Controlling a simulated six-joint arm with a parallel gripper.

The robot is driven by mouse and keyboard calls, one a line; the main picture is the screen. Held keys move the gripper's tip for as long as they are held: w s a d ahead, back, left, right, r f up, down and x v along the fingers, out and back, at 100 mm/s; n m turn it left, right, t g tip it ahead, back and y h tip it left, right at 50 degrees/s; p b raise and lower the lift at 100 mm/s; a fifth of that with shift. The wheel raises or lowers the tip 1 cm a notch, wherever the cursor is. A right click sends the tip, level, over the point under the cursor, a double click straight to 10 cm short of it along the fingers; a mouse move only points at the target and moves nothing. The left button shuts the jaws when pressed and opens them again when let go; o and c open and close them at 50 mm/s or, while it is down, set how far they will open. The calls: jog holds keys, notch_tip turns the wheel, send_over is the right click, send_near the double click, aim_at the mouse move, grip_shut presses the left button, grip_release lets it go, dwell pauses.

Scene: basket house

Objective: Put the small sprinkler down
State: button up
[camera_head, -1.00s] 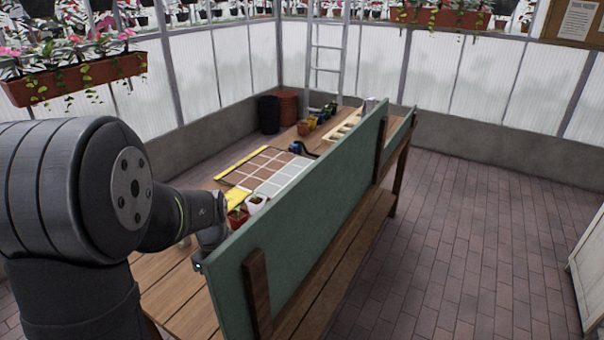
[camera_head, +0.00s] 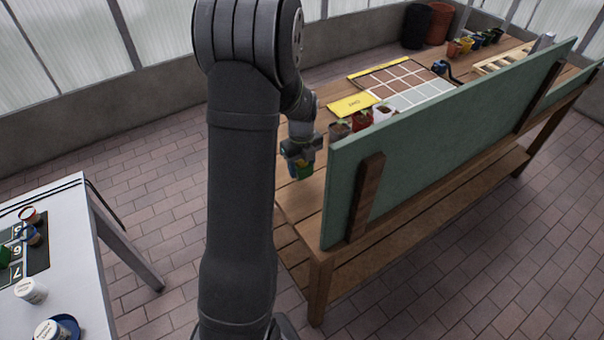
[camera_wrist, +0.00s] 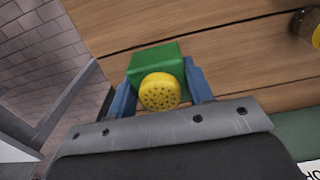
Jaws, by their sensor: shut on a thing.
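The small sprinkler shows in the wrist view as a green block (camera_wrist: 155,61) with a yellow perforated disc (camera_wrist: 160,92). My gripper (camera_wrist: 160,82) is shut on it, with one blue finger on each side. In the head view the sprinkler's green part (camera_head: 304,173) shows under my gripper (camera_head: 300,155), at the near left end of the wooden bench (camera_head: 312,192). Bench planks lie behind it in the wrist view. I cannot tell whether it touches the bench.
A green panel (camera_head: 430,130) stands along the bench's right side. Small pots with plants (camera_head: 362,121), a yellow sheet (camera_head: 350,104) and a tile grid (camera_head: 400,84) lie farther along. A white table (camera_head: 75,240) with several cups is at left. The bench's near end looks clear.

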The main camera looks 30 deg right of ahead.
aim_at(302, 174)
jog(key=shift+f, duration=1.9)
jog(key=shift+f, duration=0.2)
jog(key=o, duration=1.1)
jog(key=shift+c, duration=0.2)
jog(key=shift+r, duration=0.15)
notch_tip(302, 174, up, 12)
jog(key=shift+r, duration=0.1)
